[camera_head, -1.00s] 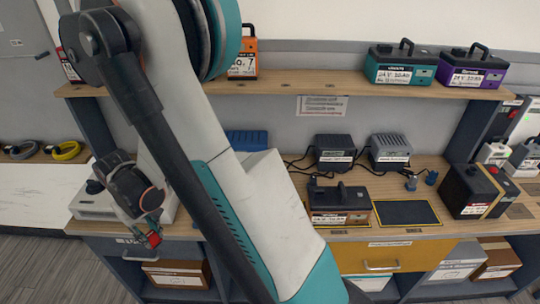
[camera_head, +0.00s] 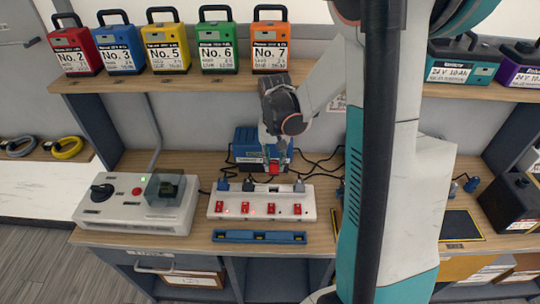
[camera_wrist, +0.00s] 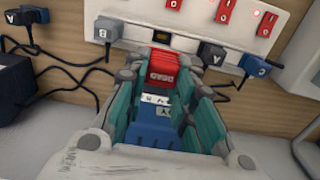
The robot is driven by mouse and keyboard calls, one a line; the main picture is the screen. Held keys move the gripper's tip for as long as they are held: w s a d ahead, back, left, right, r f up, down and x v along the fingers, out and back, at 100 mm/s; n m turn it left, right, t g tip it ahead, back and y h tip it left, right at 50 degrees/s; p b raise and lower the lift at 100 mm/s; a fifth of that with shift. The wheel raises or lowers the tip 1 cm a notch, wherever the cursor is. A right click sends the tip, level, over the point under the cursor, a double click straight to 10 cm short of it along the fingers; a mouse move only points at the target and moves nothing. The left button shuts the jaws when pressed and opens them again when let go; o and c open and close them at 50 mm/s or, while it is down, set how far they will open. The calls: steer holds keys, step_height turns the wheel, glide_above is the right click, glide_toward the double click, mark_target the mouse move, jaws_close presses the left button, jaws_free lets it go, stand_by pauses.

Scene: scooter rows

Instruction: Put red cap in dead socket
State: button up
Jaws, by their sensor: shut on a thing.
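My gripper (camera_head: 272,168) is shut on the red cap (camera_wrist: 163,68), which shows between its fingertips in the wrist view. The cap also shows as a small red spot in the head view (camera_head: 274,167). They hover at the back edge of the white socket strip (camera_head: 262,214). In the wrist view, a dark socket without a plug (camera_wrist: 160,38) lies just beyond the cap, between plugged sockets. A gap shows between the cap and that socket. Contact elsewhere is hard to tell.
Plugs with cables (camera_wrist: 108,28) stand on both sides of the open socket. Red switches (camera_head: 246,208) line the strip's front. A blue box (camera_head: 258,143) stands behind it, a blue tray (camera_head: 260,237) in front, and a grey control box (camera_head: 140,205) to the left.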

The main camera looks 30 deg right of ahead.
steer(key=shift+f+b, duration=2.35)
steer(key=shift+f, duration=1.1)
steer(key=shift+f+b, duration=0.95)
steer(key=shift+b, duration=0.1)
steer(key=o, duration=1.1)
steer(key=shift+r, duration=0.1)
step_height(320, 180, up, 12)
steer(key=shift+a+f, duration=0.1)
